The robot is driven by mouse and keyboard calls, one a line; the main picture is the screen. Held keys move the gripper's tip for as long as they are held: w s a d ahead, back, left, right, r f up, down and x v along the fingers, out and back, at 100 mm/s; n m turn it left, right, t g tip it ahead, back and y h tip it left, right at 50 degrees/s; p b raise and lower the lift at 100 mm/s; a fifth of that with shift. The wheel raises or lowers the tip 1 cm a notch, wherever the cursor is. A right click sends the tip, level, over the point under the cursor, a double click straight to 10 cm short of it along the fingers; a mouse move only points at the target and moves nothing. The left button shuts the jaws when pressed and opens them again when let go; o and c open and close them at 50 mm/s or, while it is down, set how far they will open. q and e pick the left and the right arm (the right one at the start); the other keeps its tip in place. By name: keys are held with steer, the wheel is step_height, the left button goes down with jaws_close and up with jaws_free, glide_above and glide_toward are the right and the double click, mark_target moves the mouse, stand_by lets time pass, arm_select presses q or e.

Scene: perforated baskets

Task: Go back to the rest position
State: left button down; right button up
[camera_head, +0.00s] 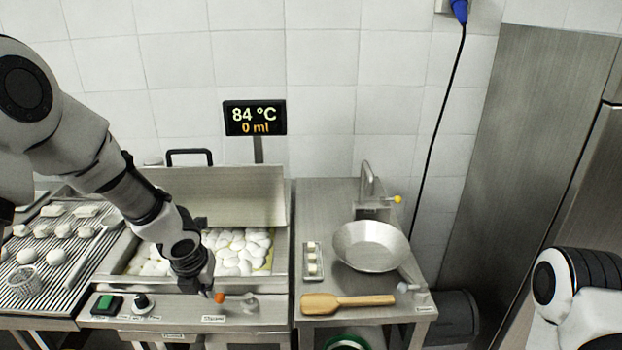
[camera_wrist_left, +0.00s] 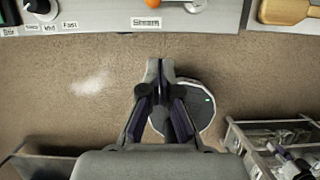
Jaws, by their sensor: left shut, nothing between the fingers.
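My left gripper (camera_head: 207,294) hangs at the front of the cooking station, near the orange knob on its front panel. In the left wrist view the fingers of my left gripper (camera_wrist_left: 160,68) are together and hold nothing. They point past the station's front edge, above the brown floor (camera_wrist_left: 85,85). In the head view, part of my right arm (camera_head: 580,300) shows at the lower right. Its gripper is out of view.
White pieces (camera_head: 235,250) fill the open basin. A small perforated basket (camera_head: 22,283) stands on the ribbed surface at left. A metal bowl (camera_head: 371,246), a wooden paddle (camera_head: 348,301) and a small tray (camera_head: 312,262) are on the right counter. A display (camera_head: 254,118) reads 84 °C.

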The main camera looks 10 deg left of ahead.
arm_select(q)
steer(key=s+d+f+n+g+b, duration=0.1)
steer(key=s+d+f+g, duration=0.15)
steer(key=s+f, duration=0.55)
steer(key=s+d+f+g, duration=0.1)
steer(key=s+f+g, duration=0.2)
steer(key=s+f, duration=0.5)
steer(key=s+d+f+n+h, duration=0.1)
steer(key=s+d+f+n, duration=0.2)
steer(key=s+f+n, duration=0.5)
steer(key=s+d+f+n+h, duration=0.1)
steer(key=s+d+f+n, duration=0.15)
steer(key=s+n, duration=0.7)
steer(key=w+a+n+t+y, duration=0.1)
steer(key=w+n, duration=0.5)
steer(key=n, duration=0.9)
steer(key=shift+w+a+r+n+t+b, duration=0.15)
steer(key=shift+w+a+n+t+b, duration=0.25)
steer(key=shift+a+t, duration=0.15)
steer(key=shift+s, duration=0.1)
